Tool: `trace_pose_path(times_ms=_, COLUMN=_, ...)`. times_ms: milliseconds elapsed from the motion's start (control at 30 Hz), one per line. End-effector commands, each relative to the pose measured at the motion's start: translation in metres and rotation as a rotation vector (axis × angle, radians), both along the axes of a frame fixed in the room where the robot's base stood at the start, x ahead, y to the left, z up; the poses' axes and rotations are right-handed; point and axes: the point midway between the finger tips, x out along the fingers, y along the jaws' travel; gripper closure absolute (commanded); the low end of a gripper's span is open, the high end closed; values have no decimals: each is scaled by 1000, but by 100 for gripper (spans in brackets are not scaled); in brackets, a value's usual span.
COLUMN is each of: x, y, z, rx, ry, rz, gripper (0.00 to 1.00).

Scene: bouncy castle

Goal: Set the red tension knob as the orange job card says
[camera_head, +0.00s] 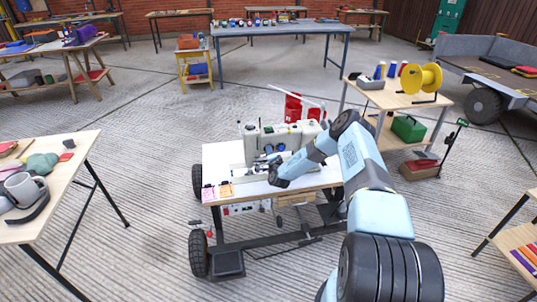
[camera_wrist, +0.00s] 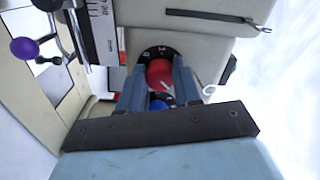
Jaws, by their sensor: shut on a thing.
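The red tension knob (camera_wrist: 160,72) sits on a dark round dial plate on the cream machine, between the two fingers of my gripper (camera_wrist: 160,66). My gripper is shut on it. A white mark shows on the knob's face; its setting is too small to read. In the head view my gripper (camera_head: 274,176) is at the front of the cream machine (camera_head: 252,148), and the red knob cannot be made out there. The orange job card (camera_head: 225,190) stands at the left front of the cart top, beside a pink card (camera_head: 208,194). Its writing is too small to read.
A blue part (camera_wrist: 157,104) shows below the red knob between my fingers. A purple ball-ended lever (camera_wrist: 24,47) and a printed scale (camera_wrist: 103,30) are to the left. The machine stands on a wheeled cart (camera_head: 222,158). A side table (camera_head: 60,170) stands at left.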

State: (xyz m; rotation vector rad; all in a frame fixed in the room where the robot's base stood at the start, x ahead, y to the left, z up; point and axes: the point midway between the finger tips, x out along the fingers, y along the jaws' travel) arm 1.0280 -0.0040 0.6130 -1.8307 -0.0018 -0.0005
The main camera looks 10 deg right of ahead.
Motion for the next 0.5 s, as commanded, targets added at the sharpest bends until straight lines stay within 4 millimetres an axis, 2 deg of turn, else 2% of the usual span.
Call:
trace_pose_path(times_ms=200, x=-2, y=-5, z=-4, rx=-2, ry=8, rz=-6, gripper=98)
trace_pose_path(times_ms=233, x=-2, y=-5, z=-5, rx=-2, ry=8, rz=-6, gripper=66)
trace_pose_path(times_ms=500, x=-1, y=-3, z=-3, rx=-2, ry=5, rz=-4, gripper=42)
